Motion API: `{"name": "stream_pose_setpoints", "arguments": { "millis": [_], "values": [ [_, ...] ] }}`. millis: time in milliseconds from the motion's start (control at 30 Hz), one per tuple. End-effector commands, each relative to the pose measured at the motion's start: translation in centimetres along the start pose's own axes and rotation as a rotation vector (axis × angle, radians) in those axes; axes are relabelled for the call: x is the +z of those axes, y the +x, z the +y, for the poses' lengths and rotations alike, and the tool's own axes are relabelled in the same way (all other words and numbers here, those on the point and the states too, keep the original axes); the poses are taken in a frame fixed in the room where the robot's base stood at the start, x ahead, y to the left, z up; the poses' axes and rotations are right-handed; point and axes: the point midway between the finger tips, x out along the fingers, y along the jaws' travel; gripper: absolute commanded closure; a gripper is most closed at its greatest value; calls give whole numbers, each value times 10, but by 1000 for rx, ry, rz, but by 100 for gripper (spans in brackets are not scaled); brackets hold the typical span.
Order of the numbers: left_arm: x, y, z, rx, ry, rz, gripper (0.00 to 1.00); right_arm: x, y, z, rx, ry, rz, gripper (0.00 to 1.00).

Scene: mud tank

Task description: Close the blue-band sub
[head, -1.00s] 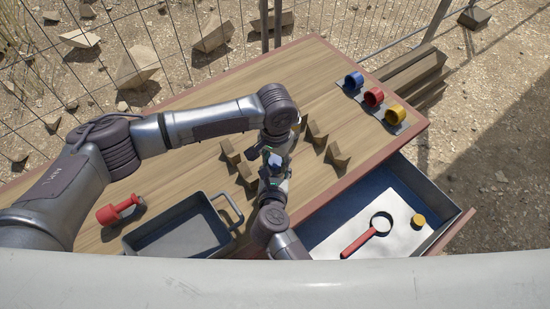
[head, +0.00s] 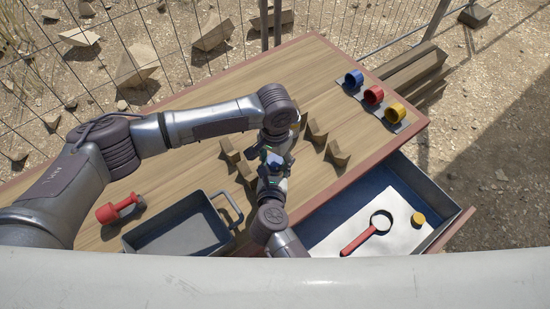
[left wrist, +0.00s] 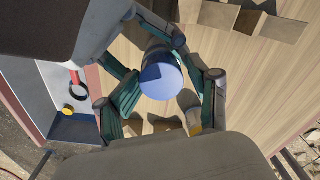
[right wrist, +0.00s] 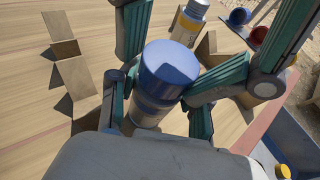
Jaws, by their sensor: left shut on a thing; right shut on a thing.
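The blue-band sub, a short cylinder with a blue cap (right wrist: 168,68) and a paler body (right wrist: 150,110), is between both grippers above the table. Its round blue end (left wrist: 160,80) faces the left wrist camera. My left gripper (head: 274,148) comes from above in the head view and is shut on the sub around its blue part. My right gripper (head: 270,168) comes from the front and is shut on the sub's body. In the head view the grippers mostly hide the sub. Whether the cap is fully seated cannot be told.
A yellow-banded cylinder (right wrist: 187,25) stands close behind among wooden blocks (head: 318,133). Blue (head: 353,79), red (head: 373,95) and yellow (head: 396,113) cups sit at the back right. The back-left table is clear.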

Motion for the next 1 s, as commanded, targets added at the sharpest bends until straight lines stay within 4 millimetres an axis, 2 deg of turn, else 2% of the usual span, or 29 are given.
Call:
{"name": "stream_pose_setpoints", "arguments": {
  "millis": [67, 100, 267, 367, 700, 1000],
  "values": [
    [1, 2, -3, -7, -4, -4, 47, 4, 1, -1, -3, 1, -8, 100],
    [1, 1, -3, -7, -4, -4, 36, 4, 1, -1, -3, 1, -8, 100],
    [-8, -7, -4, -7, -17, 26, 35, 4, 1, -1, -3, 1, -7, 100],
    [-8, -11, -1, -3, -130, 24, 35, 3, 1, -1, -3, 1, -6, 100],
    [-8, -41, 5, 6, -848, 14, 35, 2, 1, -1, -2, 1, -3, 100],
    [-6, -67, 4, 3, -1510, 4, 35, 2, 1, -1, -2, 1, -3, 100]
  ]
}}
